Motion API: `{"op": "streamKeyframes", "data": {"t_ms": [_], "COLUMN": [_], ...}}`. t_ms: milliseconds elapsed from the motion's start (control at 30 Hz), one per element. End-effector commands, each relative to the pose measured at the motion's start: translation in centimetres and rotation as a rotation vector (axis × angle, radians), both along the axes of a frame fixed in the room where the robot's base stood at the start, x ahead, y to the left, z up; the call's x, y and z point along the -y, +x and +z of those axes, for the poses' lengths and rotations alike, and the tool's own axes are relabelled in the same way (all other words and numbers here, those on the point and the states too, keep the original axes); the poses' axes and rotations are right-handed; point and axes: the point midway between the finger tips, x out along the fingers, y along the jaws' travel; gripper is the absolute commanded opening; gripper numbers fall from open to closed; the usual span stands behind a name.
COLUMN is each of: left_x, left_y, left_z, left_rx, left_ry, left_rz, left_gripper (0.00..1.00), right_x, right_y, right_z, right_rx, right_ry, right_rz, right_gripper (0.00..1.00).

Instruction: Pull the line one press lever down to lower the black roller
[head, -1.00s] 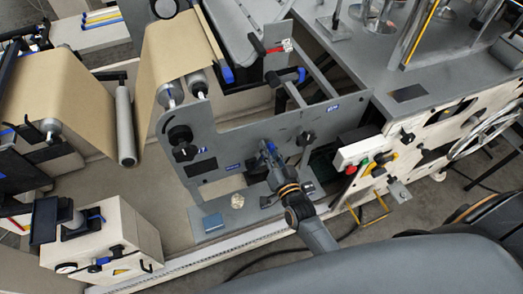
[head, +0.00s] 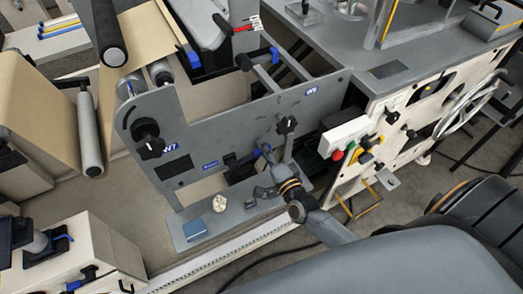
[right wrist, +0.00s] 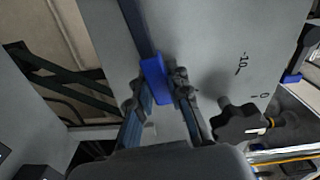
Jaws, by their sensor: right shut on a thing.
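The press lever shows a blue grip (right wrist: 154,80) on a dark arm in the right wrist view. My right gripper (right wrist: 163,95) has its fingers on both sides of this grip, shut on it. In the head view my right gripper (head: 266,157) is at the grey side plate (head: 240,125), below and left of a black star knob (head: 286,125), and largely hides the lever. A black roller (head: 109,35) shows at the upper left, above the brown paper; whether it touches anything below is unclear. My left gripper is out of view.
A black star knob (right wrist: 240,122) stands close right of my fingers in the right wrist view. A white control box (head: 344,135) with red and green buttons is to the right. A blue block (head: 195,229) and a pale lump (head: 220,203) lie on the lower ledge.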

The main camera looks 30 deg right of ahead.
Motion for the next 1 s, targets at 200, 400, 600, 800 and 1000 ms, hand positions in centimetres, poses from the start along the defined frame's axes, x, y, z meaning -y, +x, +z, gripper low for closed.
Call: {"op": "streamKeyframes", "data": {"t_ms": [200,400,600,800,1000], "left_x": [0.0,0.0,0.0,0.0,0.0], "left_y": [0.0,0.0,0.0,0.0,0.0], "left_z": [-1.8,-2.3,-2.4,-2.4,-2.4], "left_rx": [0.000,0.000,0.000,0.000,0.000], "left_ry": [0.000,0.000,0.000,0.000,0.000], "left_rz": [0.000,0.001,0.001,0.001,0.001], "left_gripper": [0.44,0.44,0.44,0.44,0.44], "right_x": [0.2,0.2,0.1,0.1,0.1], "right_y": [0.0,0.0,0.0,-0.1,-0.1], "right_z": [-1.5,-1.9,-2.0,-2.0,-2.1], "right_rx": [-0.004,-0.006,-0.008,-0.010,-0.011], "right_ry": [0.114,0.171,0.191,0.194,0.194], "right_rz": [0.000,0.000,0.000,0.000,-0.001], "right_gripper": [0.00,0.00,0.00,0.00,0.34]}}
